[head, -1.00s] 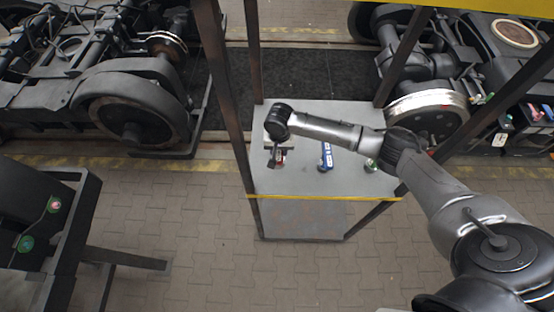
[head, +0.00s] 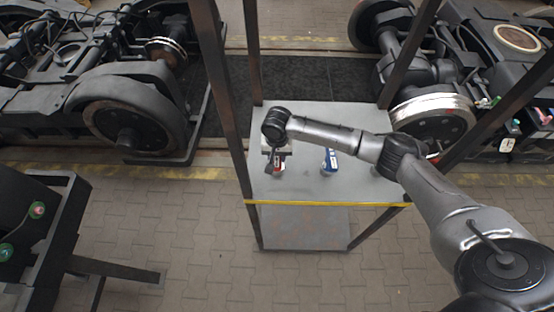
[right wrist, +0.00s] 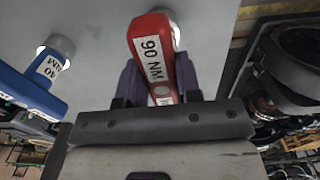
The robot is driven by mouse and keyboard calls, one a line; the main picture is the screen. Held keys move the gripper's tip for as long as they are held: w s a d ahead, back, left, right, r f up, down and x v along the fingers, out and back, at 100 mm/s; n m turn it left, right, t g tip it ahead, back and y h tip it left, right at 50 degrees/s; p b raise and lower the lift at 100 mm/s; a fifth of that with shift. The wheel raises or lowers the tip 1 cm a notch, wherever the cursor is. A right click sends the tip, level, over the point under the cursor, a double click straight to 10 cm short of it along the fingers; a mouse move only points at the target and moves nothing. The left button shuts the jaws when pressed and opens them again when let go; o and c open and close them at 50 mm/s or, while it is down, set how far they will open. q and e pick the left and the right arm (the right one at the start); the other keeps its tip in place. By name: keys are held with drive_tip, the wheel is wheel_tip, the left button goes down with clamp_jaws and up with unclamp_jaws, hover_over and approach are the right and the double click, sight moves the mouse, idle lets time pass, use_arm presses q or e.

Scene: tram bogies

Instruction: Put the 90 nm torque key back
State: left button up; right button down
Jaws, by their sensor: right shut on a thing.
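The 90 NM torque key (right wrist: 152,50) is red with a white label, and its round metal end lies at the far side in the right wrist view. My right gripper (right wrist: 158,78) is shut on it, with a dark finger on each side. In the head view the gripper (head: 274,152) is low over the left part of the grey table top (head: 300,190), and a bit of the red key (head: 278,168) shows below it. I cannot tell whether the key touches the table. My left gripper is not in view.
A blue 40 NM key (right wrist: 40,88) stands to the left in the right wrist view; it also shows in the head view (head: 330,160). Dark posts (head: 222,90) frame the table. Bogies with wheels (head: 130,125) stand behind. A dark stand with buttons (head: 30,220) is at lower left.

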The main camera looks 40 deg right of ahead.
idle(0.4)
drive_tip(key=c, duration=0.8)
unclamp_jaws()
drive_tip(key=shift+f, duration=0.15)
wheel_tip(320, 180, up, 12)
drive_tip(key=s+a+f+n+t+y, duration=0.2)
drive_tip(key=s+a+f+n, duration=0.6)
drive_tip(key=s+a+f, duration=0.5)
drive_tip(key=s+d+n+t+h, duration=0.1)
drive_tip(key=s+d+n, duration=0.1)
drive_tip(key=s, duration=1.6)
drive_tip(key=shift+s+r+n+t+h+p, duration=0.15)
drive_tip(key=shift+r+n+t+h+p, duration=0.15)
drive_tip(key=shift+r+h+p, duration=0.1)
